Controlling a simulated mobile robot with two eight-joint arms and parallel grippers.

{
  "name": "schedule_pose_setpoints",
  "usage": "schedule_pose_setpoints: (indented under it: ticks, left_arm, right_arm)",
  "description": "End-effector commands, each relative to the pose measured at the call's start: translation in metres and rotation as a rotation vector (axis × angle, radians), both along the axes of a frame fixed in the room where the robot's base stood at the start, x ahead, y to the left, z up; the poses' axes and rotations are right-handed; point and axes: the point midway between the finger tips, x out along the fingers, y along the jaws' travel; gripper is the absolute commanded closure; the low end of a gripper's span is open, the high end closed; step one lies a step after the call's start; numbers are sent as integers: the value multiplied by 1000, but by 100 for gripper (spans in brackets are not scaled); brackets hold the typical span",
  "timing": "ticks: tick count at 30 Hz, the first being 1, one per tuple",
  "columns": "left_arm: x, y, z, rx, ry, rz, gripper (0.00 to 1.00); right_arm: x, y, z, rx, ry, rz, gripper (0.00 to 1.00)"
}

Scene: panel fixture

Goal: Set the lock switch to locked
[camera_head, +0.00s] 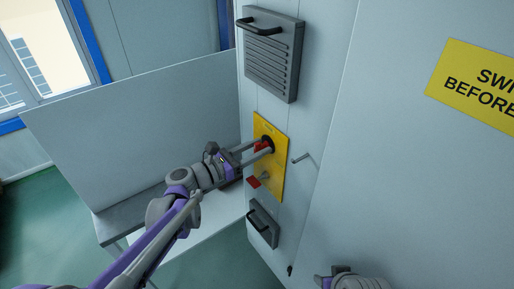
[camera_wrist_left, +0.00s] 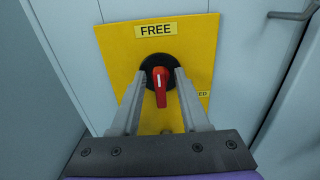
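The lock switch (camera_wrist_left: 160,82) is a red handle with a white mark on a round black base, pointing down in the left wrist view. It sits on a yellow plate (camera_wrist_left: 122,57) with a "FREE" label (camera_wrist_left: 156,29) above it and a partly hidden label ending in "ED" (camera_wrist_left: 203,94) at its lower right. My left gripper (camera_wrist_left: 162,72) is open, one finger on each side of the handle, with visible gaps. In the head view the left gripper (camera_head: 262,147) reaches the upper part of the yellow plate (camera_head: 275,172). My right gripper's fingers are not seen.
A grey vented box with a handle (camera_head: 273,55) is above the plate, and a smaller handled box (camera_head: 262,223) is below. A yellow sign (camera_head: 480,85) is at right.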

Motion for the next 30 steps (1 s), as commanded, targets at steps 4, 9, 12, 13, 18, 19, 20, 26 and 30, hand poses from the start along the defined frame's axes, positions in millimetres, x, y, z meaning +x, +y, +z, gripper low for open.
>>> schedule_pose_setpoints:
  ticks: [4,9,12,13,18,19,20,26,30]
  left_arm:
    - [0,0,0,0,0,0,80]
    - [0,0,0,0,0,0,100]
    - [0,0,0,0,0,0,100]
    - [0,0,0,0,0,0,100]
    - [0,0,0,5,-6,0,100]
    - [0,0,0,7,-10,0,100]
    - [0,0,0,11,-15,0,100]
    - [-1,0,0,56,-77,0,100]
    - [-1,0,0,113,-156,0,100]
  right_arm:
    - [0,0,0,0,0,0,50]
    - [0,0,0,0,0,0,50]
    - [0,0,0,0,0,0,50]
    - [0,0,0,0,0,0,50]
    - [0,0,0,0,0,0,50]
    - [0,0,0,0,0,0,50]
    - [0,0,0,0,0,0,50]
    - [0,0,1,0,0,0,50]
    - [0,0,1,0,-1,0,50]
